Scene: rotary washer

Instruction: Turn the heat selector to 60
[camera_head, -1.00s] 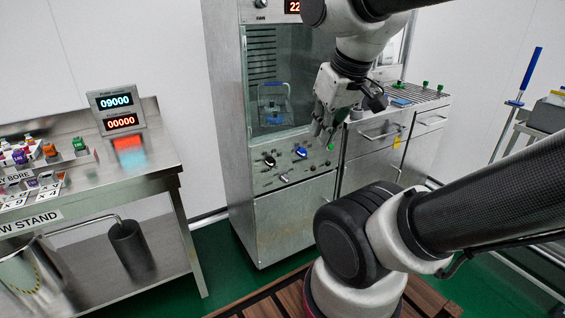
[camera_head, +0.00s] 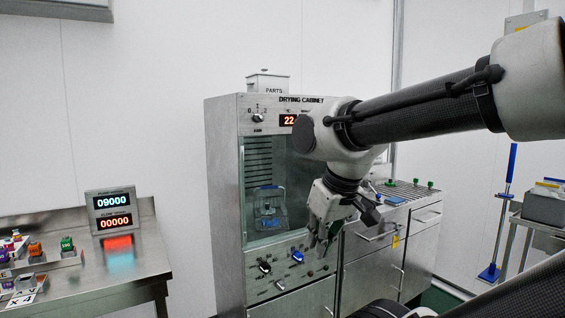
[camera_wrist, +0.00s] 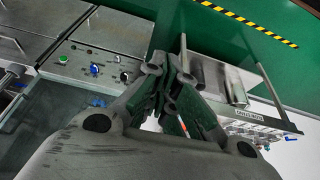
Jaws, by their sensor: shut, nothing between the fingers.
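The drying cabinet (camera_head: 225,190) has a front panel below its glass window, with a black knob (camera_head: 264,267) and a blue knob (camera_head: 297,257) side by side. In the wrist view, the blue knob (camera_wrist: 93,69) and the black knob (camera_wrist: 125,76) lie left of my fingers. The panel lettering is too small to read, so I cannot tell which knob is the heat selector or its setting. My gripper (camera_head: 320,248) is shut and empty, right of the blue knob and apart from it. It also shows in the wrist view (camera_wrist: 172,95).
A smaller switch (camera_head: 280,285) sits below the knobs. A fan knob (camera_head: 258,117) and a red display (camera_head: 288,120) are at the cabinet top. A drawer unit (camera_head: 372,250) adjoins on the right. A steel stand (camera_head: 135,260) is at left, with a gap before the cabinet.

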